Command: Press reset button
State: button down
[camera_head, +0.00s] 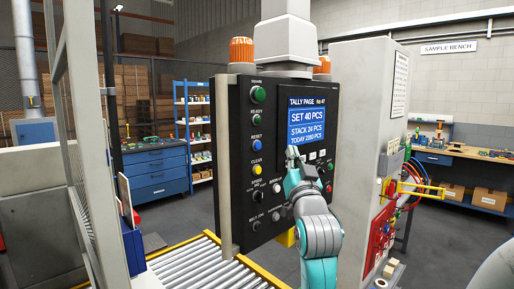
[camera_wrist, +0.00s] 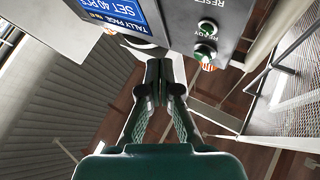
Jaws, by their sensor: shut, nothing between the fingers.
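The reset button is the blue button (camera_head: 256,145) on the left column of a dark control panel (camera_head: 243,205), under its label in the head view. In the wrist view the panel (camera_wrist: 180,14) is seen upside down at the top; the RESET label shows at the top edge, but the blue button is outside the frame. My gripper (camera_head: 292,153) is shut and empty, to the right of the blue button, below the screen in the head view. Its closed fingertips (camera_wrist: 161,68) show in the wrist view; contact with the panel is not visible.
Green buttons (camera_head: 257,95) sit above the blue one and a yellow button (camera_head: 256,170) below it. A blue screen (camera_head: 306,122) is to the right. A roller conveyor (camera_head: 195,268) runs below the panel. A grey cabinet (camera_head: 355,120) stands to the right.

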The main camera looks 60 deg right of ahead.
jog(key=shift+w, duration=0.1)
jog(key=w+d, duration=0.2)
jog(key=w, duration=0.6)
jog(key=shift+w, duration=0.2)
jog(key=shift+d, duration=0.1)
dwell(1.3)
jog(key=shift+w, duration=0.4)
jog(key=shift+w+d, duration=0.15)
jog(key=shift+w, duration=0.25)
dwell(0.7)
jog(key=shift+s, duration=0.1)
jog(key=shift+s+a, duration=0.2)
jog(key=shift+s, duration=0.55)
jog(key=shift+s+a, duration=0.2)
jog(key=shift+s, duration=0.6)
jog(key=shift+s+a, duration=0.2)
jog(key=shift+s, duration=0.6)
jog(key=shift+s+a, duration=0.2)
jog(key=shift+s, duration=0.6)
